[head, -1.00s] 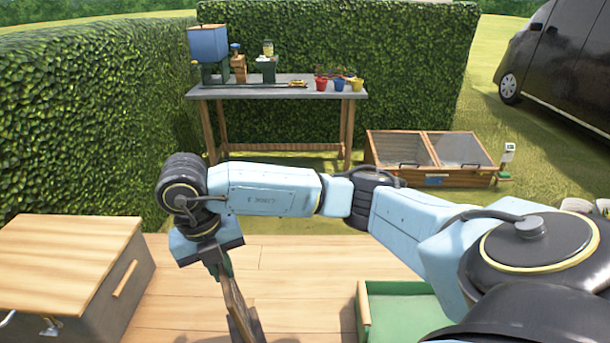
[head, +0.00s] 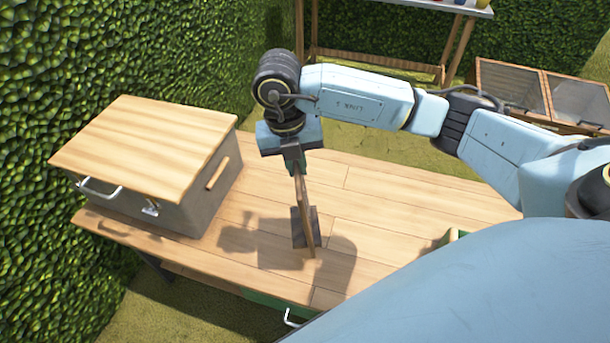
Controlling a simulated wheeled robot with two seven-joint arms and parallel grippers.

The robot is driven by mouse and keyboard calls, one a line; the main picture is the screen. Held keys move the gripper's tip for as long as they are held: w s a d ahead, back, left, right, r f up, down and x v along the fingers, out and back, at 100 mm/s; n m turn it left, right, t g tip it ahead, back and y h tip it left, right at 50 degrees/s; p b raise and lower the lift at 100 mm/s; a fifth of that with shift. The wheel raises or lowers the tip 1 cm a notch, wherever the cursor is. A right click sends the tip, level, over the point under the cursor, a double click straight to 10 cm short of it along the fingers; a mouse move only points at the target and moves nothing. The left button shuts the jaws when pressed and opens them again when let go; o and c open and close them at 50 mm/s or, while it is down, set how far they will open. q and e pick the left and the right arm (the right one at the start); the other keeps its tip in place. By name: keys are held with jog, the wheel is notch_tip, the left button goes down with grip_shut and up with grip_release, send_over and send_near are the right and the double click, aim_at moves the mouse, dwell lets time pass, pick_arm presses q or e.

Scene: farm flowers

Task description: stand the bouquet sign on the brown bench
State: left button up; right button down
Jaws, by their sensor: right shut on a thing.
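The sign (head: 307,222) is a thin wooden board with a dark part near its lower end, seen nearly edge-on. Its face and any writing cannot be read from here. My right gripper (head: 297,168) is shut on the top of the sign and holds it roughly upright, slightly tilted. The sign is over the light-brown plank bench (head: 400,190). A shadow lies on the planks beside it. I cannot tell whether its lower end touches the bench. My left gripper is not in view.
A grey box with a wooden lid (head: 145,140) stands on the bench at left. Bare planks lie around the sign. A hedge, a work table (head: 380,60) and a cold frame (head: 540,95) stand behind.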

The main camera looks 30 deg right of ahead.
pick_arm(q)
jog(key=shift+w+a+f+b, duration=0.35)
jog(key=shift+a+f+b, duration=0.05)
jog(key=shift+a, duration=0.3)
pick_arm(e)
notch_tip(320, 180, down, 7)
jog(key=c, duration=1.5)
grip_release()
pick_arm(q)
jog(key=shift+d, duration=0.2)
